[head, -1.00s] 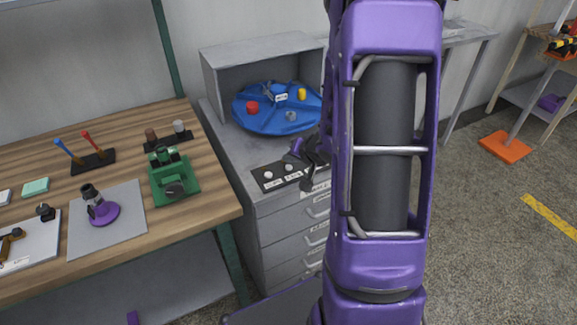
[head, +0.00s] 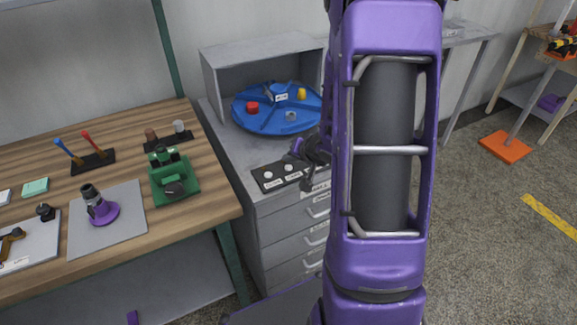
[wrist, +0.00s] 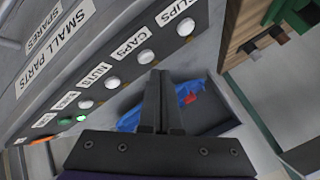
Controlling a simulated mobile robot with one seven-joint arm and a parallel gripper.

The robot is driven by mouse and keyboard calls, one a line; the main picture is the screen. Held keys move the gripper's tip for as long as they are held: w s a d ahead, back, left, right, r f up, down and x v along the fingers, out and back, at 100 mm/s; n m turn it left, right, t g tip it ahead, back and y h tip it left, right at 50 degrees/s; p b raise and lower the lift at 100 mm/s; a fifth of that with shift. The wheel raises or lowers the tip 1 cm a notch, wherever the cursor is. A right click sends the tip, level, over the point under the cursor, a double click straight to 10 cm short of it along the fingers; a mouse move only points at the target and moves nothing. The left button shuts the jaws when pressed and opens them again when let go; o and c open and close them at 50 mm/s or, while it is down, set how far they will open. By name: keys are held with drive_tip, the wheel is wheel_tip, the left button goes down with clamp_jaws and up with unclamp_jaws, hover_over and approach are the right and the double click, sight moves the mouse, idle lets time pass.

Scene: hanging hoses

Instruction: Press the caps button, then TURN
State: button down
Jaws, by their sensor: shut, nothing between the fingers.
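In the wrist view the caps button (wrist: 146,57) is a white round button beside its CAPS label (wrist: 130,43). My gripper (wrist: 157,76) is shut and empty, its fingertips close to this button; I cannot tell whether they touch it. The buttons (wrist: 113,82) and (wrist: 86,104) follow in the same row, the first beside the NUTS label. A small light (wrist: 81,118) glows green at the far end. The farther labels are too small to read, so I cannot pick out TURN. In the head view the blue turntable (head: 254,126) stands behind the button panel (head: 266,184), which my arm partly hides.
The turntable carries a red piece (head: 252,108), a yellow piece (head: 301,94) and a grey piece (head: 291,116) under a grey hood (head: 222,68). A wooden bench (head: 215,196) with a green device (head: 176,186) stands left.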

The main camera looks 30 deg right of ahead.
drive_tip(key=shift+f, duration=0.15)
drive_tip(key=shift+f, duration=0.3)
drive_tip(key=shift+f, duration=0.35)
idle(0.7)
drive_tip(key=shift+r, duration=0.1)
drive_tip(key=shift+r+p, duration=0.75)
drive_tip(key=shift+p, duration=0.05)
